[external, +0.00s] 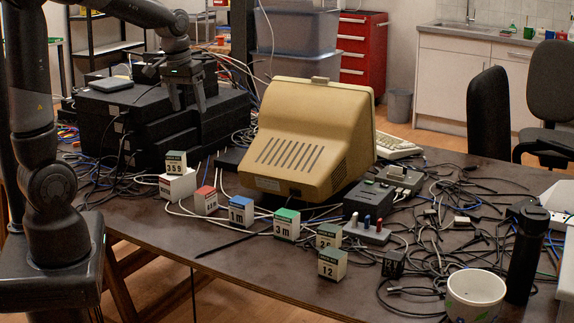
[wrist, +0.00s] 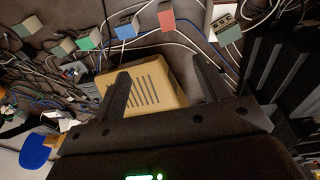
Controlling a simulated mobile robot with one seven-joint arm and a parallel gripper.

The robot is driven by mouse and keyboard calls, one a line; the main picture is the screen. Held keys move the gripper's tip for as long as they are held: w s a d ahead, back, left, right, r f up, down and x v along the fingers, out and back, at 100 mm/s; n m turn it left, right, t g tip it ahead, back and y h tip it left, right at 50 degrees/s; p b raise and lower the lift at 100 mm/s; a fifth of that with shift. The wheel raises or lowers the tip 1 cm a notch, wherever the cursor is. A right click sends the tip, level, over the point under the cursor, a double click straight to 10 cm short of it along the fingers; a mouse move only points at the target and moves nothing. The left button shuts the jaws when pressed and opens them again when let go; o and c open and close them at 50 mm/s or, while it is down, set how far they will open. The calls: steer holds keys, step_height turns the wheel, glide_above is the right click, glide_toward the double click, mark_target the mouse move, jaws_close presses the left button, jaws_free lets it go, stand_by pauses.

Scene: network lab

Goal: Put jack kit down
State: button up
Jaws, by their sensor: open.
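Several small label-topped boxes stand in a loose row along the table's near left side. One marked 359 (external: 176,163), with a dark green top, sits on a white box (external: 178,187); it also shows in the wrist view (wrist: 227,30). Two similar dark-green-topped boxes, one marked 12 (external: 332,266) and one behind it (external: 329,237), stand at the row's right end. The print is too small to tell which is the jack kit. My gripper (external: 187,106) is open and empty above the black equipment, behind and higher than the 359 box. Its spread fingers show in the wrist view (wrist: 160,72).
Red (external: 205,202), blue (external: 241,211) and green (external: 287,226) boxes stand between. A beige monitor (external: 305,140) is right of my gripper. Black stacked units (external: 150,128) lie below it. Loose cables cover the right side; the front left tabletop (external: 150,230) is bare.

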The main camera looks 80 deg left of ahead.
steer(key=s+d+r+m+t, duration=0.2)
steer(key=s+d+m, duration=0.2)
steer(key=d, duration=0.8)
steer(key=s+d+r+m+t, duration=0.1)
steer(key=s+d+m, duration=0.4)
steer(key=d, duration=0.6)
steer(key=shift+s+d+r+t+h, duration=0.3)
steer(key=shift+s+d+r+t, duration=0.1)
steer(key=shift+s, duration=0.1)
